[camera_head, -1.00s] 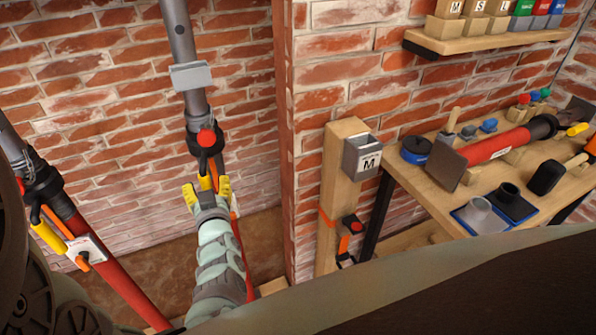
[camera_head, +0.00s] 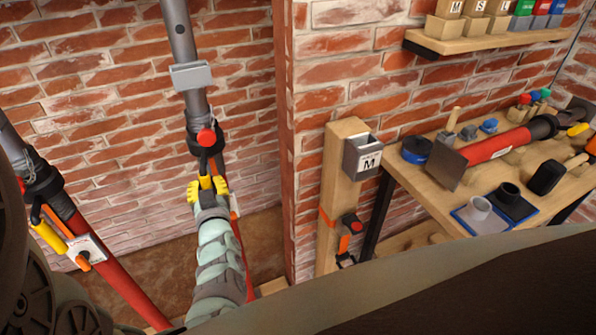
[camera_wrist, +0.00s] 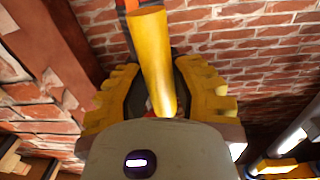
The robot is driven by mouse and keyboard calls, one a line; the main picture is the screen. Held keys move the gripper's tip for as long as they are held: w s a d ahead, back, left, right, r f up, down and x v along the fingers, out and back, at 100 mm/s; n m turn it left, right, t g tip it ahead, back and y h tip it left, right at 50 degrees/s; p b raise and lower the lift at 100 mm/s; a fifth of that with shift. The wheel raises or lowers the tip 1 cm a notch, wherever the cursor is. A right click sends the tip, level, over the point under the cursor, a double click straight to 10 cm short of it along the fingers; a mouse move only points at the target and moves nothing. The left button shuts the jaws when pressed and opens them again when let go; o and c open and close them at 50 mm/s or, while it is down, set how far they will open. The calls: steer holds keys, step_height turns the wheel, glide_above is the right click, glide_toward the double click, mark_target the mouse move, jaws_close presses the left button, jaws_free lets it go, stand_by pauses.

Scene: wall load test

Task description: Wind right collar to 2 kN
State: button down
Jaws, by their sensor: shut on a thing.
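The right prop has a grey upper tube (camera_head: 180,35) and a black collar (camera_head: 200,143) with a red knob (camera_head: 206,137) on its front. A yellow handle (camera_wrist: 153,55) hangs from this collar and fills the middle of the wrist view. My gripper (camera_head: 208,187) has yellow padded fingers, one on each side of the handle, and is shut on it just below the collar. The handle's lower end is partly hidden by my gripper body in the wrist view. No load reading can be made out.
The left prop has its own black collar (camera_head: 42,183), yellow handle (camera_head: 49,238) and red lower tube (camera_head: 118,287). A brick pillar (camera_head: 290,130) stands right of the right prop. Further right is a workbench (camera_head: 440,195) with a red prop piece (camera_head: 497,146) and bases.

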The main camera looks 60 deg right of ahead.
steer(key=shift+s, duration=0.1)
steer(key=shift+s+d+b, duration=0.2)
steer(key=shift+s+d, duration=0.2)
steer(key=shift+d, duration=0.2)
steer(key=shift+s+d+b, duration=0.2)
steer(key=shift+s+d, duration=0.15)
steer(key=shift+d, duration=0.25)
steer(key=c, duration=0.8)
jaws_free()
steer(key=shift+o, duration=0.2)
steer(key=shift+s, duration=0.1)
steer(key=v, duration=1.2)
